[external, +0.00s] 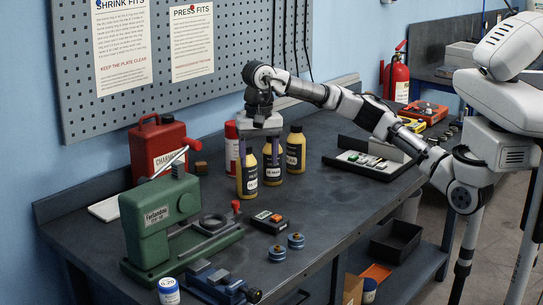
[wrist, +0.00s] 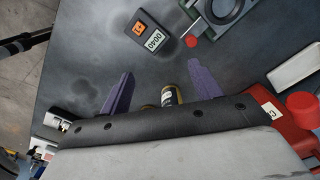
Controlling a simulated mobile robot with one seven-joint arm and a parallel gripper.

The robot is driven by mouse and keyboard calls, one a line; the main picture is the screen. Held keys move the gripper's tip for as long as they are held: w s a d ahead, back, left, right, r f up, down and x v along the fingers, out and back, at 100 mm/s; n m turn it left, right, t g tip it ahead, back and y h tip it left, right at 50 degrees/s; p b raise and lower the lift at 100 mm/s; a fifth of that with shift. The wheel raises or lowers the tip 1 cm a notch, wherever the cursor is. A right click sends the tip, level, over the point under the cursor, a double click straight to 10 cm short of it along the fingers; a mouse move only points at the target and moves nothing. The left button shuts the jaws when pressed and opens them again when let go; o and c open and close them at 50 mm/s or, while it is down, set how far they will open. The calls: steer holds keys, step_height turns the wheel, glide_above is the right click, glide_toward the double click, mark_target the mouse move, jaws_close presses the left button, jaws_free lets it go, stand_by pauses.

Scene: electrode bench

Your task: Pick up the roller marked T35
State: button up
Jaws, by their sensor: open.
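No marking T35 is legible in either view. Two small blue round pieces, one (external: 277,253) nearer and one (external: 296,241) beside it, stand at the bench's front edge; I cannot tell if either is the roller. My gripper (external: 259,157) points down over the back of the bench, above and left of these pieces, near the yellow bottles. In the wrist view my gripper (wrist: 160,70) shows two purple fingers spread apart, with nothing held between them. A dark-and-yellow bottle top (wrist: 171,95) shows near the gripper's body.
Yellow bottles (external: 295,150) and a red spray can (external: 232,150) stand close to my gripper. A green press (external: 160,222) is left, a small display box (external: 269,221) in front. A tray (external: 345,165) of small parts lies right.

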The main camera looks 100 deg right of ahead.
steer(key=s+a+f+n+b, duration=0.25)
steer(key=a+n, duration=0.75)
steer(key=a, duration=0.7)
glide_above(277, 247)
step_height(277, 247, down, 9)
steer(key=shift+w+r, duration=0.15)
steer(key=shift+r, duration=0.05)
steer(key=shift+s+f+p, duration=0.2)
steer(key=shift+f+p, duration=0.4)
steer(key=shift+f, duration=2.4)
steer(key=shift+c, duration=0.4)
steer(key=c, duration=1)
